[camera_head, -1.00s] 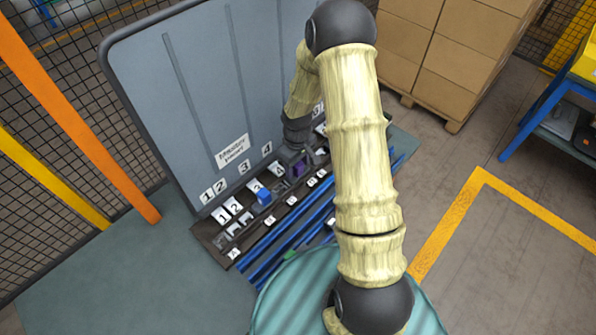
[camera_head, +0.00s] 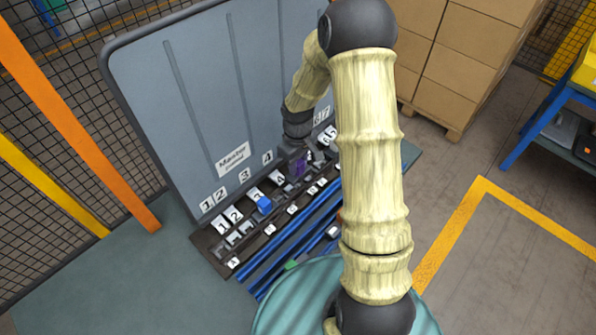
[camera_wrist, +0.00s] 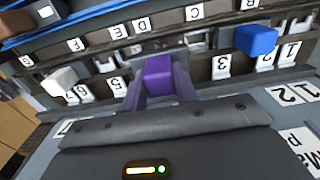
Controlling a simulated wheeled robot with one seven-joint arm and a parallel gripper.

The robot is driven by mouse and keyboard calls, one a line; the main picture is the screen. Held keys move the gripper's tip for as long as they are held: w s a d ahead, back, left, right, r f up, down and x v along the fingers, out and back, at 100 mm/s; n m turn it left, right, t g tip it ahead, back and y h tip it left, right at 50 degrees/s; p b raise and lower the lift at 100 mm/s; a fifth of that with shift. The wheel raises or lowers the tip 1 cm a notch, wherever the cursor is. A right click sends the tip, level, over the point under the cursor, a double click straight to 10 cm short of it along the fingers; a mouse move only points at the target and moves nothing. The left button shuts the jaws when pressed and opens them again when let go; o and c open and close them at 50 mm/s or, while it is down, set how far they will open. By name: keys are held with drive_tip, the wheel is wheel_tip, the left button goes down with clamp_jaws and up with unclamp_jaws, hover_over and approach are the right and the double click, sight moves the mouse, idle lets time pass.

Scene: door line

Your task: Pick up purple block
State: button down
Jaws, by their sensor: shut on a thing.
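The purple block (camera_wrist: 158,75) sits between the two fingers of my gripper (camera_wrist: 160,88) in the wrist view, and the gripper is shut on it. In the head view the purple block (camera_head: 298,168) shows as a small patch under my gripper (camera_head: 299,160), over the rack of numbered slots. Whether it is clear of the rack cannot be told for sure. The fingers themselves look purple in the wrist view.
A blue block (camera_head: 264,204) sits in the rack (camera_head: 205,240) near slot 3. A white block (camera_wrist: 60,80) shows at the left in the wrist view. A tall grey panel (camera_head: 190,110) stands right behind the rack. Blue rails (camera_head: 285,238) run along its front.

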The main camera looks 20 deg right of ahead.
wheel_tip(320, 180, up, 5)
drive_tip(key=shift+r, duration=0.15)
idle(0.7)
